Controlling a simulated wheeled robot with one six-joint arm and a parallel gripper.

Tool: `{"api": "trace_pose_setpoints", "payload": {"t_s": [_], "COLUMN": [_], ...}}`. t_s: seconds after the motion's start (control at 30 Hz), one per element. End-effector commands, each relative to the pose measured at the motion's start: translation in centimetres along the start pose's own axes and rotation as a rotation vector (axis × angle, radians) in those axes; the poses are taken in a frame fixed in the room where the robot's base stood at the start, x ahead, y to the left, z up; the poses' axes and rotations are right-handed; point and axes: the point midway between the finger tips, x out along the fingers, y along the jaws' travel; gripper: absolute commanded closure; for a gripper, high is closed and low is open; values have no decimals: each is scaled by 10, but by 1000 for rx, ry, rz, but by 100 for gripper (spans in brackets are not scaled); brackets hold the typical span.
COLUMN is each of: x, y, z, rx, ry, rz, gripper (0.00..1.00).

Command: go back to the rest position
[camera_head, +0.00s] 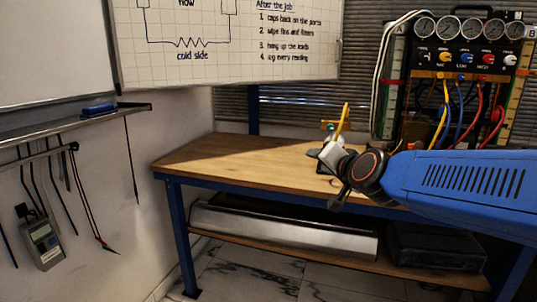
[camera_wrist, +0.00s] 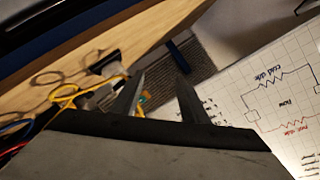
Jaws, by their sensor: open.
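My gripper (camera_head: 328,150) is at the end of my blue arm, which reaches in from the right over the wooden workbench (camera_head: 225,152) in the head view. In the wrist view its two dark fingers (camera_wrist: 161,85) are spread apart, with nothing visible held between them. A small yellow and green item (camera_head: 343,122) shows just behind the gripper in the head view; I cannot tell whether it touches.
A gauge rig (camera_head: 462,62) with several dials and coloured hoses stands at the back right, partly behind my arm. A whiteboard (camera_head: 240,40) hangs behind the bench. A meter (camera_head: 42,245) and leads hang at left. The bench's left part is clear.

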Motion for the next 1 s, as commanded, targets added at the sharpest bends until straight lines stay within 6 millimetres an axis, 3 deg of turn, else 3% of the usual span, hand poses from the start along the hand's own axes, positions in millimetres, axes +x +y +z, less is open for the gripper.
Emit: {"api": "trace_pose_setpoints", "payload": {"t_s": [0.17,0.4,0.6,0.8,1.0], "x": [-61,-155,-228,-267,-272], "y": [56,151,217,248,251], "z": [42,99,131,144,146], "rx": [-198,-429,-545,-586,-592], "ry": [-202,-478,-662,-754,-767], "rz": [88,273,432,517,528], "gripper": [60,60,60,60,60]}}
